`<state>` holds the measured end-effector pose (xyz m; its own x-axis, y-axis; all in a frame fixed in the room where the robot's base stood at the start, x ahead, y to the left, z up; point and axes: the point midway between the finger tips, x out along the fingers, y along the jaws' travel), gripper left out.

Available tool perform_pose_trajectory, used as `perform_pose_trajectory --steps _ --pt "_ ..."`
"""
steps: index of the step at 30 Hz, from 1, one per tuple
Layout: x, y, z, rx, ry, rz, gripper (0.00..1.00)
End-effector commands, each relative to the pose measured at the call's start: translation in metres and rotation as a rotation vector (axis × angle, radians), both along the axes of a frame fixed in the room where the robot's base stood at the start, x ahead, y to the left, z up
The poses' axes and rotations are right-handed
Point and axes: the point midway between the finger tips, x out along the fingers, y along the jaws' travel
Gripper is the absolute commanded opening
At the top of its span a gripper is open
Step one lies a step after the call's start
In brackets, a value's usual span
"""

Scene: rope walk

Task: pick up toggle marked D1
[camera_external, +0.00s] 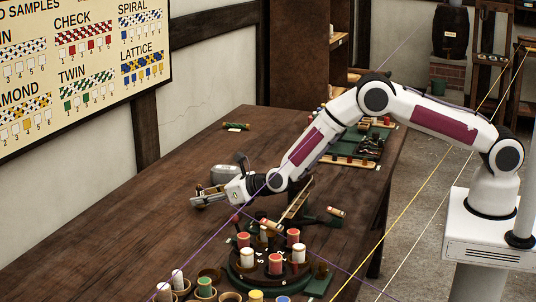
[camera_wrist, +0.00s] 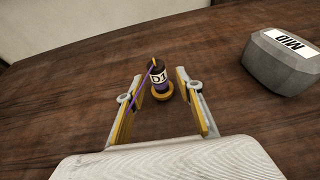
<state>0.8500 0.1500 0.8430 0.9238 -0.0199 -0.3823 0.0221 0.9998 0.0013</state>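The toggle marked D1 (camera_wrist: 158,76) stands on the brown table in the wrist view, with a dark body, a white label reading D1 and a yellowish base ring. A purple cord runs from it down to the left. My gripper (camera_wrist: 160,105) is open, its two yellow-lined fingers spread to either side below the toggle in the picture, with the toggle beyond or near the tips. Nothing shows held between them. In the external view my gripper (camera_external: 194,201) is low over the table's left part; the toggle cannot be made out there.
A grey weight marked MID (camera_wrist: 287,62) sits right of the toggle. A round dark stand with red and white spools (camera_external: 270,264) is at the table's front. Purple cords cross the external view. The table's far left is mostly clear, apart from a small green item (camera_external: 236,126).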

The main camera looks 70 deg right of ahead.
Motion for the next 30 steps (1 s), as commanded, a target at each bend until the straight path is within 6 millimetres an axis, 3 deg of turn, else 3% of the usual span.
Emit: perform_pose_trajectory --steps 9,26,30 --pt "0.014 -0.001 -0.006 0.000 0.001 -0.001 0.36" --pt "0.015 -0.001 -0.006 -0.001 0.001 0.000 0.36" --pt "0.015 -0.001 -0.007 -0.001 0.001 0.000 0.00"
